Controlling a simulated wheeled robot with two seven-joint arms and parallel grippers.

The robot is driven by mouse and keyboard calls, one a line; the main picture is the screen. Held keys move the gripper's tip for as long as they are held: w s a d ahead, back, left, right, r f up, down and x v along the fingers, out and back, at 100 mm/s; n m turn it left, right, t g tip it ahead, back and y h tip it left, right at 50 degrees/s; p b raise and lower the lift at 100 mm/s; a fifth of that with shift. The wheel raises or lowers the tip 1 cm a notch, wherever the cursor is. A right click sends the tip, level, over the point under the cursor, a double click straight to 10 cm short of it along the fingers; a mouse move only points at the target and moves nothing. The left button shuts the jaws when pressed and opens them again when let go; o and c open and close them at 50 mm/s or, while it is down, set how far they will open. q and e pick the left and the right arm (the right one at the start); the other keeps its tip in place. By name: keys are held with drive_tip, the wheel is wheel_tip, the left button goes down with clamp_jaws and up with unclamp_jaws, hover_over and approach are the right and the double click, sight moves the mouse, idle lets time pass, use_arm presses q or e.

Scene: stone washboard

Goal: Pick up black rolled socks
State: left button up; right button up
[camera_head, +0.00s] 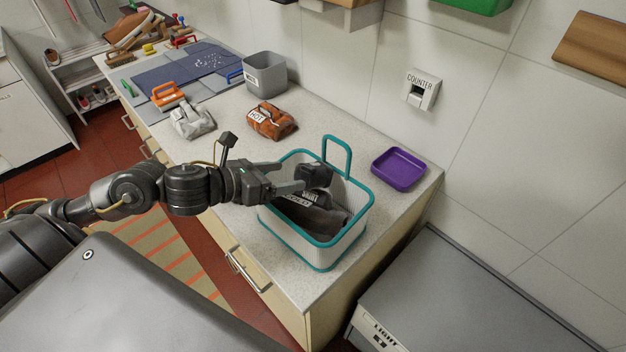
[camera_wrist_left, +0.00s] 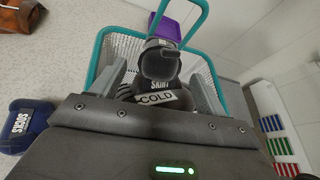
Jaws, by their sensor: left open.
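The black rolled socks (camera_head: 314,175) are a small dark bundle at the far left part of the teal-rimmed white basket (camera_head: 341,242), by a dark folded garment (camera_head: 318,218) labelled SKIRT. My left gripper (camera_head: 299,180) reaches over the basket's left rim, open, its fingers at the socks. In the left wrist view the socks (camera_wrist_left: 160,62) show between the two fingers (camera_wrist_left: 160,80), with SKIRT and COLD labels just below them. Whether the fingers touch the socks I cannot tell. My right gripper is not in view.
A purple tray (camera_head: 398,168) lies right of the basket. An orange bundle (camera_head: 272,121), a light grey bundle (camera_head: 192,120) and a grey bin (camera_head: 266,75) stand farther back. A blue bundle (camera_wrist_left: 24,122) labelled SOCKS lies outside the basket. The basket's teal handle (camera_head: 337,140) stands upright.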

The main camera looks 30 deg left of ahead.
sight(300, 172)
use_arm(q)
drive_tip(key=shift+p+x, duration=0.35)
drive_tip(key=shift+x, duration=0.45)
drive_tip(key=shift+w+d, duration=0.25)
drive_tip(key=shift+w, duration=0.1)
drive_tip(key=shift+f, duration=0.1)
drive_tip(key=shift+w+d+p, duration=0.2)
drive_tip(key=shift+w+p, duration=0.15)
drive_tip(key=shift+p, duration=0.1)
drive_tip(key=p+x, duration=0.2)
drive_tip(key=x, duration=0.1)
drive_tip(key=shift+w+d, duration=0.1)
drive_tip(key=shift+w, duration=0.1)
drive_tip(key=shift+w+d+f, duration=0.25)
drive_tip(key=shift+w+f, duration=0.1)
drive_tip(key=shift+w, duration=0.05)
drive_tip(key=c, duration=1.2)
drive_tip(key=shift+o, duration=0.2)
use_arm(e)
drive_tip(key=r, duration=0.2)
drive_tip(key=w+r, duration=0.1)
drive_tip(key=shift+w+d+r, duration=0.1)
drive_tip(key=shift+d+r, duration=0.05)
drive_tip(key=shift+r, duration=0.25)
use_arm(q)
drive_tip(key=shift+s+a+r, duration=0.1)
drive_tip(key=shift+r, duration=0.05)
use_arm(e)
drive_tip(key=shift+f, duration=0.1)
